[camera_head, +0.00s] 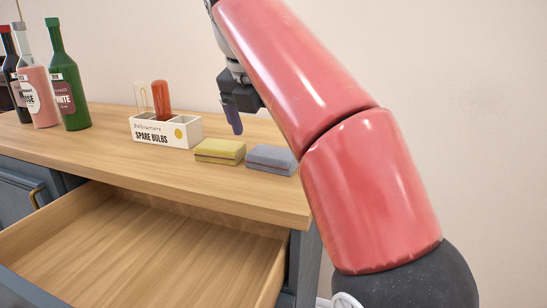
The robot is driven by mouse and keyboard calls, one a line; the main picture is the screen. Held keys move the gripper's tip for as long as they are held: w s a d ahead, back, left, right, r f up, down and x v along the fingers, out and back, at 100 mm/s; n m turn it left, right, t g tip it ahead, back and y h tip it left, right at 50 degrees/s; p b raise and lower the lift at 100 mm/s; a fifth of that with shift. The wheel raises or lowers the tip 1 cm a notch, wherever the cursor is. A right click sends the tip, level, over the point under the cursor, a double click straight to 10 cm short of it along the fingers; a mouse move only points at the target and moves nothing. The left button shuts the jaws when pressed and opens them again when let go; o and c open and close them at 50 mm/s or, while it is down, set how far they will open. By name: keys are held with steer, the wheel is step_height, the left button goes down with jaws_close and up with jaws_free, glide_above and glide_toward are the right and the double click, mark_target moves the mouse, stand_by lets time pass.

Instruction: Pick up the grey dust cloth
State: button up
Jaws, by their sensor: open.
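A folded blue-grey cloth (271,158) lies on the wooden top of the cabinet, near its right end. I take it to be the grey dust cloth. My arm covers its right edge. A folded yellow-olive cloth (220,151) lies just to its left. My gripper (233,117) hangs in the air above and behind the cloths, pointing down. It is open, with one dark finger showing clearly and nothing seen in it. Part of my gripper is hidden by my red arm.
A white box labelled "Spare Bulbs" (166,131) holds bulbs left of the cloths. Several bottles, one of them green (68,85), stand at the left. A drawer (150,250) is pulled open and looks empty. The countertop (140,165) in front of the box is clear.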

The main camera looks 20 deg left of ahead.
mark_target(273, 152)
steer(key=shift+x, duration=3.1)
steer(key=shift+w, duration=0.1)
steer(key=c, duration=0.8)
